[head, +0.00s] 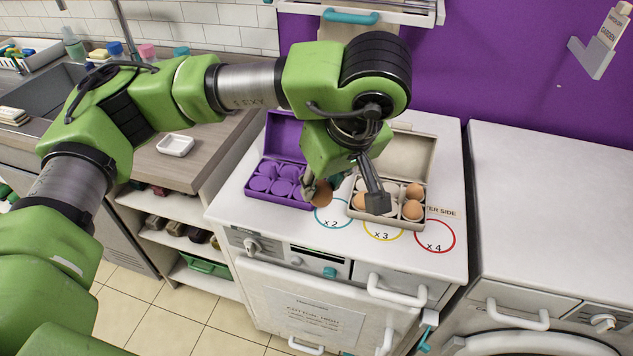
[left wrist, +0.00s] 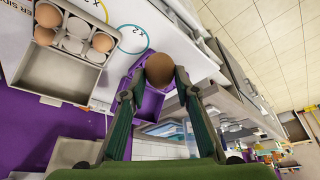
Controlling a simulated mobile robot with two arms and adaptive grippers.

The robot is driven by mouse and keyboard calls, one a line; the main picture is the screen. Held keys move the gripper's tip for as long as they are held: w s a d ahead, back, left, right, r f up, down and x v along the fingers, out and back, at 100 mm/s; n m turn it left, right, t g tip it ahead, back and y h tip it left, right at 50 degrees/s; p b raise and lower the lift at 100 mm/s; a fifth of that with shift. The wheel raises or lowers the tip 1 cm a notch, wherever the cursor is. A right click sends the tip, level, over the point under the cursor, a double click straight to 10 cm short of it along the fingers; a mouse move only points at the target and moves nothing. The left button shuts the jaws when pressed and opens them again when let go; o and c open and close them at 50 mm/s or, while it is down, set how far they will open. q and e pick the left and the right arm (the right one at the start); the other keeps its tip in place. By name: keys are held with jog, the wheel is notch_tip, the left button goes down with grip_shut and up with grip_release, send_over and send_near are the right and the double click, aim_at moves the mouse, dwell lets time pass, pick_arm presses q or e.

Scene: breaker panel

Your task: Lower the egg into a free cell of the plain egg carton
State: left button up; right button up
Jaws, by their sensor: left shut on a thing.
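My left gripper (head: 340,192) is shut on a brown egg (head: 322,194). The egg also shows between the two fingertips in the left wrist view (left wrist: 160,69). The plain egg carton (head: 416,150) is grey-beige, with its lid open, and stands to the right of the held egg. Brown eggs (head: 413,209) sit in its right column, and another egg (left wrist: 103,42) is in its left column. Its middle cells (left wrist: 76,28) look empty in the left wrist view; in the head view the gripper's finger partly hides them. My right gripper is in neither view.
A purple egg carton (head: 286,132) with an open lid stands left of the plain one, its visible cells empty. Coloured circles (head: 434,236) are marked along the counter's front. The white top at the right (head: 545,180) is clear. A white dish (head: 175,145) lies on the left counter.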

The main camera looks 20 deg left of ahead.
pick_arm(q)
jog(key=w+d+f+p, duration=0.1)
jog(key=w+d, duration=0.2)
jog(key=w, duration=0.5)
jog(key=w+d+f+p, duration=0.1)
jog(key=w+d, duration=0.3)
jog(key=w, duration=0.5)
jog(key=shift+d, duration=0.25)
jog(key=shift+w+a, duration=0.1)
jog(key=shift+w, duration=0.05)
jog(key=shift+w+a, duration=0.15)
jog(key=shift+w, duration=0.05)
jog(key=shift+f, duration=0.1)
notch_tip(320, 180, down, 6)
jog(key=b, duration=0.3)
jog(key=shift+f, duration=0.2)
dwell(0.6)
jog(key=shift+f+b, duration=1.7)
jog(key=shift+f, duration=0.7)
dwell(1.4)
